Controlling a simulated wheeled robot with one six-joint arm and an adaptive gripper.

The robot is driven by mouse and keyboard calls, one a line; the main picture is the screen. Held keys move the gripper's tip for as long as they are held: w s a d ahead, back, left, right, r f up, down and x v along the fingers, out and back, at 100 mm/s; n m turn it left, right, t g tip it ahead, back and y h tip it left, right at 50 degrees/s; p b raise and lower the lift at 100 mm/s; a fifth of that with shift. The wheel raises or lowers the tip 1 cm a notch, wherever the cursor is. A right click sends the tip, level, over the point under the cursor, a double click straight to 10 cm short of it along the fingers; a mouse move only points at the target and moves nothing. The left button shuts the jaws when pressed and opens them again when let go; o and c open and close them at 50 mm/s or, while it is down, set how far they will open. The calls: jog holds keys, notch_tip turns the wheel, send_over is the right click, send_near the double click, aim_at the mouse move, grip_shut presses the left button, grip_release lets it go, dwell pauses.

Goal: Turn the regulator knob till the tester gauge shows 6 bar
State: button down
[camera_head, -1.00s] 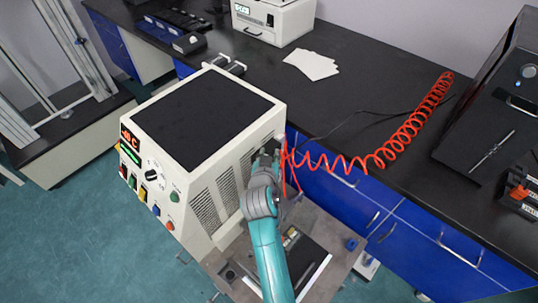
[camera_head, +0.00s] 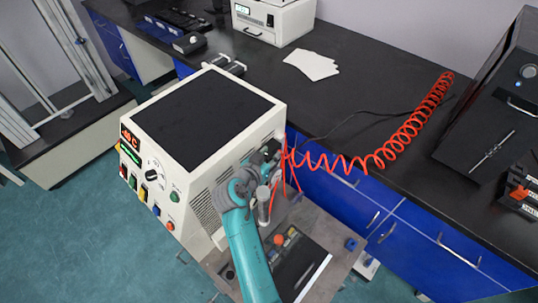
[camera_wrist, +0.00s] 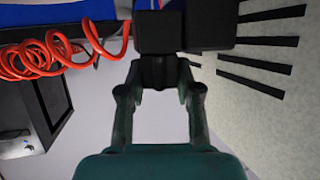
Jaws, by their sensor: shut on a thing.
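The tester (camera_head: 205,115) is a cream cabinet with a black top and a red temperature display on its front. My gripper (camera_head: 262,160) is at the cabinet's right side, near its back corner. In the wrist view my gripper (camera_wrist: 158,75) is shut on a small black part, which I take for the regulator knob (camera_wrist: 158,69). Black blocks (camera_wrist: 208,30) of the regulator lie just beyond it. My arm hides most of the regulator in the head view. No gauge dial can be read in either view.
A red coiled hose (camera_head: 345,163) runs from the regulator corner across the black bench (camera_head: 340,110). A lower shelf (camera_head: 325,225) with small items lies below my arm. White sheets (camera_head: 311,64) and a black box (camera_head: 500,110) are on the bench.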

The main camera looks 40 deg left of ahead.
jog(key=shift+f, duration=0.1)
jog(key=c, duration=0.8)
grip_release()
jog(key=shift+o, duration=0.2)
jog(key=v, duration=0.7)
jog(key=shift+s+r, duration=0.2)
